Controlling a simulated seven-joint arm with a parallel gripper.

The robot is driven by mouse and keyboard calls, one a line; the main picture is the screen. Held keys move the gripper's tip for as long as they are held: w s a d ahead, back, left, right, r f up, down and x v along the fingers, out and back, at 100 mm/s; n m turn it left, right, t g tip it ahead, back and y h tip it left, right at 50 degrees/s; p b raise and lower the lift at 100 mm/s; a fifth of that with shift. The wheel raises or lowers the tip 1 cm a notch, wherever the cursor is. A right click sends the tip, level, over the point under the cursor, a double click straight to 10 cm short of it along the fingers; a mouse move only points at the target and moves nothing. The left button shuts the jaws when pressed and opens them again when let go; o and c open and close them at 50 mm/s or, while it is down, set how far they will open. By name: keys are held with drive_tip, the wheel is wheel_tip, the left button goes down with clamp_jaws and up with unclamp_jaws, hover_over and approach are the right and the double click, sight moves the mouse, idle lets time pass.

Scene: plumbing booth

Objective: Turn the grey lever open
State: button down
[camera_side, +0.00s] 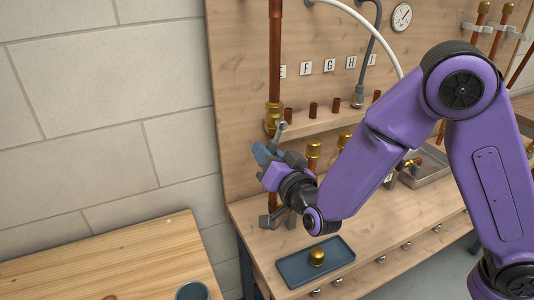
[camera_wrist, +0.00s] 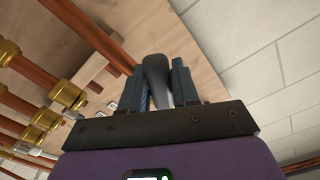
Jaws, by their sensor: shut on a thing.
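The grey lever (camera_side: 282,128) shows in the side view beside a brass valve fitting (camera_side: 273,113) on a vertical copper pipe (camera_side: 275,60). It slants up and right from behind my gripper. My gripper (camera_side: 262,153) reaches to the pipe from the right. In the wrist view the grey lever (camera_wrist: 156,78) stands between the two dark fingers of my gripper (camera_wrist: 157,75), which are shut on it.
A blue tray (camera_side: 335,268) with a brass piece (camera_side: 317,256) lies on the wooden bench below. Copper stubs with brass caps (camera_side: 314,149) stand right of the pipe. A white hose (camera_side: 365,22) and a gauge (camera_side: 402,17) are higher up. A wooden table (camera_side: 120,265) is at left.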

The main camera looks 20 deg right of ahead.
drive_tip(key=shift+s, duration=0.1)
drive_tip(key=c, duration=0.9)
unclamp_jaws()
drive_tip(key=s, duration=1.2)
